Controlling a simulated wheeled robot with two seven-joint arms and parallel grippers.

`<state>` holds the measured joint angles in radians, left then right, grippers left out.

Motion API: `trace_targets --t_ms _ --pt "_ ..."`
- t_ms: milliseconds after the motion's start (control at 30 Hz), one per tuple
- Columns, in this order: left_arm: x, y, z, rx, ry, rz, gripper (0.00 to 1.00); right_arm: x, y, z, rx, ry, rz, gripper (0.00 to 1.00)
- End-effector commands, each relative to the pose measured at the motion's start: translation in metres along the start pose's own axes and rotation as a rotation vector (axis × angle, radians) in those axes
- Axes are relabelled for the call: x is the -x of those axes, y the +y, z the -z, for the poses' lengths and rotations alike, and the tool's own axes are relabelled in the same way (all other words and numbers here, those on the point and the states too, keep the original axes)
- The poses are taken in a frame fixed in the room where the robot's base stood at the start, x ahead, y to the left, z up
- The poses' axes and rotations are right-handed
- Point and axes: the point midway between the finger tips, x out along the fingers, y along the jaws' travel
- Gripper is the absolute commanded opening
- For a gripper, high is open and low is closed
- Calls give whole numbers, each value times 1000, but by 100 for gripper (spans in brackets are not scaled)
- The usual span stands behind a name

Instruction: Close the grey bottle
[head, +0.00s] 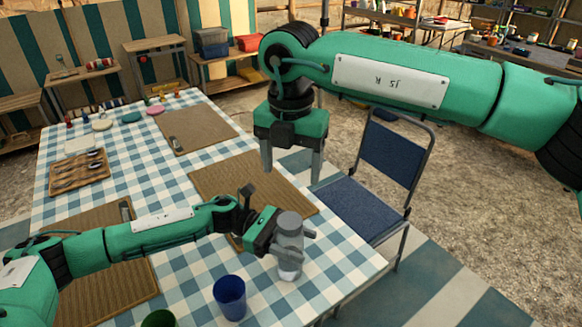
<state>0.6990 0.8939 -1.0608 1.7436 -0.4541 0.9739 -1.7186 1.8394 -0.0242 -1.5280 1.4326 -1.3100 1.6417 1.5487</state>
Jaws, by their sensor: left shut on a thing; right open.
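The grey bottle (289,262) stands upright on the checked table near its right corner. My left gripper (298,232) is shut around the upper part of the bottle, with its fingers on either side. The bottle's top looks grey and rounded; I cannot tell whether a cap is on it. My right gripper (291,172) is open, pointing down and empty, above the table's right edge, higher than the bottle and behind it. No loose cap can be made out.
A blue cup (230,297) and a green cup (159,319) stand near the front edge. A brown placemat (225,182) lies behind my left arm. A wooden tray with cutlery (103,178) is at the left. A blue folding chair (358,207) stands close to the table's right side.

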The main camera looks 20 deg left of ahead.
Motion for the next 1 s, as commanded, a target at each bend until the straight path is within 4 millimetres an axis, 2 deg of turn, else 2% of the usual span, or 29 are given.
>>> trace_targets --t_ms 33,67,167,200,567,767,1000 --pt "0 0 1 1 1 1 0 0 0 0 0 0 0 70" --pt "0 0 1 1 1 0 54 0 0 0 0 0 0 70" --pt "0 0 1 1 1 0 74 0 0 0 0 0 0 70" --pt "0 0 1 1 1 0 78 0 0 0 0 0 0 70" --pt "6 0 1 1 1 -1 78 -2 0 0 0 0 0 70" --pt "40 0 3 1 2 -3 78 -9 0 0 0 0 0 70" --pt "95 0 3 1 2 -3 78 -18 0 0 0 0 0 70"
